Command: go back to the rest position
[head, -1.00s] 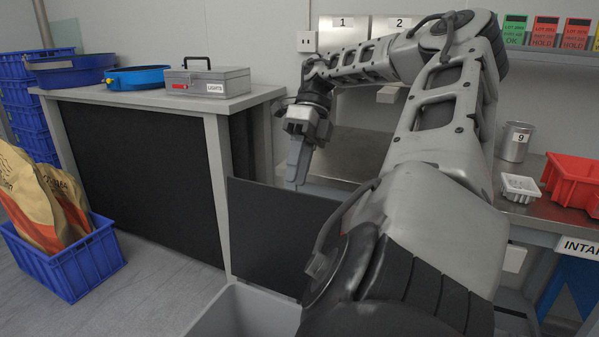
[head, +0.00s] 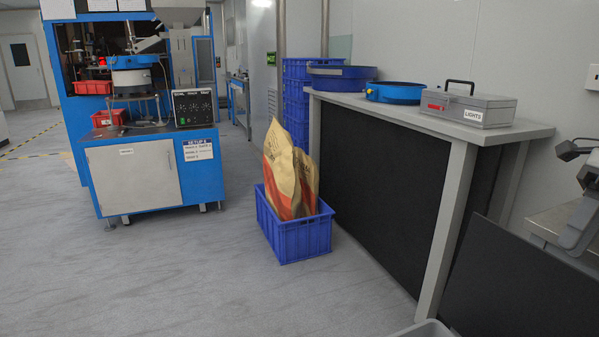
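My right gripper (head: 577,236) shows at the right edge of the head view, partly cut off by the frame. A grey finger points down in front of a steel surface. Whether the fingers are apart or together cannot be made out, and I see nothing held in the visible part. The rest of the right arm is out of view. My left gripper is not in view.
A bench (head: 455,215) carries a grey LIGHTS case (head: 468,108) and blue round trays (head: 395,92). A dark panel (head: 520,285) stands near the gripper. A blue crate (head: 296,236) holds paper bags. A blue machine (head: 150,170) stands left. The floor between is clear.

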